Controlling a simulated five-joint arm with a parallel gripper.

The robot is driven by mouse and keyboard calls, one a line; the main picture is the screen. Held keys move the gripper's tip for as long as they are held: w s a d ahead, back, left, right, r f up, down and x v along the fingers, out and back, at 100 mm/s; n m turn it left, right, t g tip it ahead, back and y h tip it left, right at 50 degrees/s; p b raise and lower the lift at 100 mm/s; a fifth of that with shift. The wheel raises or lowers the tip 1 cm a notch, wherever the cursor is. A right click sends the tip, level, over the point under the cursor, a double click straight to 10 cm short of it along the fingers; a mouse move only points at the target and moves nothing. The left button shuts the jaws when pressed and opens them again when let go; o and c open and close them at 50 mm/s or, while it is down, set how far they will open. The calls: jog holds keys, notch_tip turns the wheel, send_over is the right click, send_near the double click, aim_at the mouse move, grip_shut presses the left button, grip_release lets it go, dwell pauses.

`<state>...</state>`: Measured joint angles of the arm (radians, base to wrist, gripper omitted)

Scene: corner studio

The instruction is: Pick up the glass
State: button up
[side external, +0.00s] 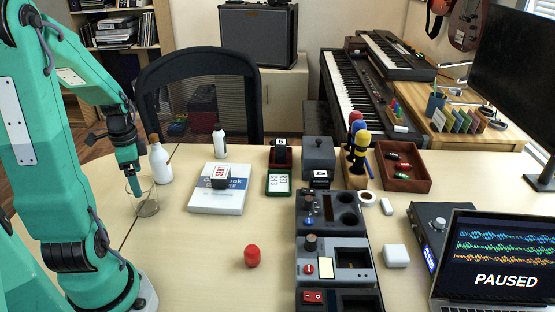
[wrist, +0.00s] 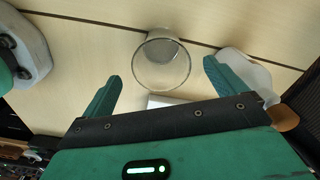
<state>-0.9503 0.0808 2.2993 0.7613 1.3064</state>
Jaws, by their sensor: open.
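The clear glass (side external: 148,204) stands upright on the table at the left in the side view. My gripper (side external: 134,188) points down over it, with a fingertip overlapping its rim in the picture. In the wrist view, the glass (wrist: 162,62) shows from above as a round rim. It appears between and slightly beyond the two green fingertips of my gripper (wrist: 162,72), with visible space on both sides. My gripper is open and holds nothing. How deep the fingertips reach beside the glass is hard to tell.
A white bottle with a brown cap (side external: 160,163) stands close behind the glass; in the wrist view the bottle (wrist: 245,73) is by the right finger. A book (side external: 218,200) lies right of the glass, and a red object (side external: 252,256) sits nearer.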

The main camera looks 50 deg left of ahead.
aim_at(144, 196)
jog(key=shift+f, duration=1.3)
jog(key=shift+f, duration=0.1)
jog(key=shift+w+f, duration=0.15)
jog(key=shift+f, duration=2.35)
jog(key=c, duration=1.2)
jog(key=shift+r, duration=0.2)
jog(key=shift+c, duration=0.2)
